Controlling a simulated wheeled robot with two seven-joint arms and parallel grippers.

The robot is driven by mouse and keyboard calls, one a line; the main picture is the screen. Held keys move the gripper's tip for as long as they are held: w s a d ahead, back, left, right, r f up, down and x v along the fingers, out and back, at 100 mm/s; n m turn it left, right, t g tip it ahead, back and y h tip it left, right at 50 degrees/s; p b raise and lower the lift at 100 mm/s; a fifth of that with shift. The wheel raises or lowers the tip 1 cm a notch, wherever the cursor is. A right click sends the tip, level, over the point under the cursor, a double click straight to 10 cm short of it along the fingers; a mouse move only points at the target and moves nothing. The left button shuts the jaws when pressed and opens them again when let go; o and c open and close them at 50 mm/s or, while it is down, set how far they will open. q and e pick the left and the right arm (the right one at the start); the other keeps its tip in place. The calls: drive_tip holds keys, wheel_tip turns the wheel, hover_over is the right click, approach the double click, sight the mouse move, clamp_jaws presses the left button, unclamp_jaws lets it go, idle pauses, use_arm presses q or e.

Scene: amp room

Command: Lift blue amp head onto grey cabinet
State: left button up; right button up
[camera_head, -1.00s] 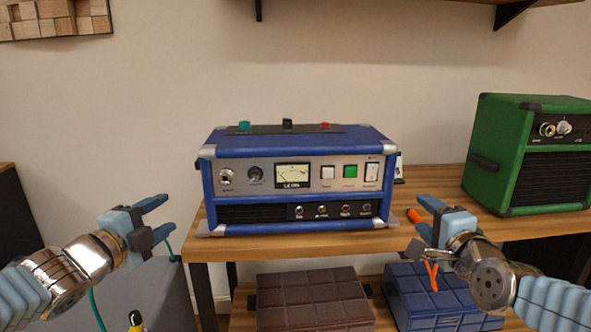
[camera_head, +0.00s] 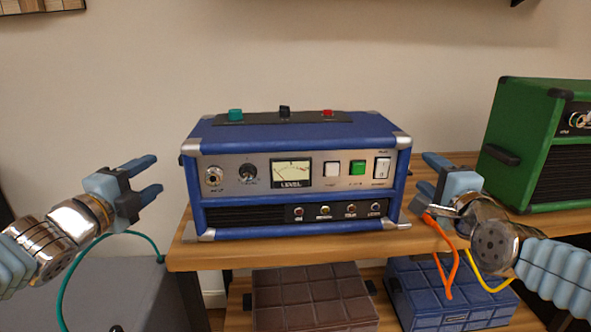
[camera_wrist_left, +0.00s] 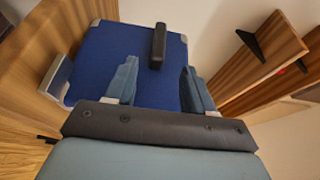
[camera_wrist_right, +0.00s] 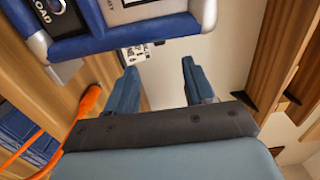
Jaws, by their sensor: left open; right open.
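The blue amp head (camera_head: 300,180) stands upright on the wooden table, its metal front panel with level meter facing me. My left gripper (camera_head: 158,178) is open and empty to the left of the amp, apart from it. In the left wrist view, the amp's blue side (camera_wrist_left: 125,65) with a dark handle (camera_wrist_left: 158,46) lies ahead of the open fingers (camera_wrist_left: 158,85). My right gripper (camera_head: 432,180) is open and empty just right of the amp's front corner. The right wrist view shows the amp's corner (camera_wrist_right: 75,45) at upper left, outside the fingers (camera_wrist_right: 162,88). A grey surface (camera_head: 110,275), possibly the grey cabinet, is at lower left.
A green amp (camera_head: 520,150) stands on the table (camera_head: 280,250) at right. A brown quilted case (camera_head: 310,300) and a blue one (camera_head: 450,295) sit on the lower shelf. Orange and yellow cables (camera_head: 447,275) hang near my right gripper; a teal cable (camera_head: 75,270) hangs at left.

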use_arm(q)
drive_tip(key=x, duration=1.2)
use_arm(e)
drive_tip(key=w, duration=1.2)
drive_tip(key=shift+a+f, duration=0.1)
drive_tip(key=shift+a, duration=0.25)
use_arm(q)
drive_tip(key=c, duration=0.9)
use_arm(e)
drive_tip(key=c, duration=0.9)
use_arm(q)
drive_tip(key=shift+f, duration=0.1)
clamp_jaws()
use_arm(e)
clamp_jaws()
drive_tip(key=shift+f, duration=0.1)
